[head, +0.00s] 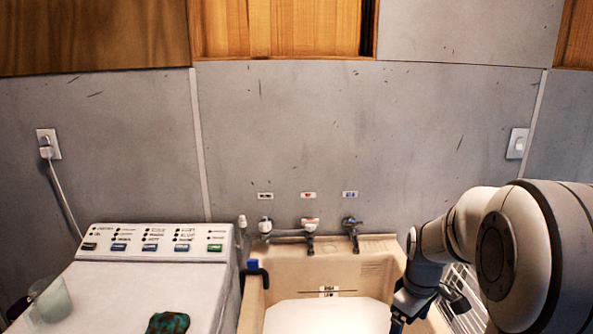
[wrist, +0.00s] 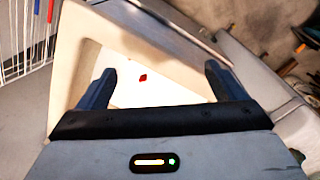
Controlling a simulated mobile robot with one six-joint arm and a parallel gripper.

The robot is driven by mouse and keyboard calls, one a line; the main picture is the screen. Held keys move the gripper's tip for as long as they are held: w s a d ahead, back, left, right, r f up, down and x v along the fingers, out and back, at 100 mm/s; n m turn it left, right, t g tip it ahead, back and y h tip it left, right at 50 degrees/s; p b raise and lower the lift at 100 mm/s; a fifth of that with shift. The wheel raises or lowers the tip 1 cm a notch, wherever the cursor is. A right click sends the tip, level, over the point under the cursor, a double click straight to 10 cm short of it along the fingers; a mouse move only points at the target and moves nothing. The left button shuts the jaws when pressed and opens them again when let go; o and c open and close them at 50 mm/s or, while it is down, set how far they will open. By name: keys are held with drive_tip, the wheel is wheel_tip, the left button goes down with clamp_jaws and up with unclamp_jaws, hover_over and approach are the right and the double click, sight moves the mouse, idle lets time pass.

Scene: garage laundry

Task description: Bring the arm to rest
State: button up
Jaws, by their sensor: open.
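My gripper (wrist: 160,85) shows in the wrist view with its two dark fingers wide apart. It is open, and nothing is between the fingertips but the view of the sink behind. In the head view my arm comes in from the right and bends down over the right side of the utility sink (head: 388,258). The gripper end there is partly cut off by the bottom edge. The sink also shows in the wrist view (wrist: 68,70), with a pale inside and a small red mark (wrist: 143,77).
A washing machine (head: 112,275) stands left of the sink, with a dark green cloth (head: 168,323) and a translucent cup (head: 50,300) on top. Taps (head: 309,232) line the sink's back. A wire rack (head: 462,292) stands right of the sink, near my arm.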

drive_tip(key=s+a+f+m+t+b, duration=0.1)
drive_tip(key=s+a+m+b, duration=0.2)
drive_tip(key=s, duration=0.5)
drive_tip(key=s+a+f+m+t+b, duration=0.1)
drive_tip(key=s+a+m+b, duration=0.3)
drive_tip(key=s+a, duration=0.2)
drive_tip(key=shift+s+a+m+b, duration=0.25)
drive_tip(key=shift+s+m+b, duration=0.1)
drive_tip(key=shift+s, duration=0.6)
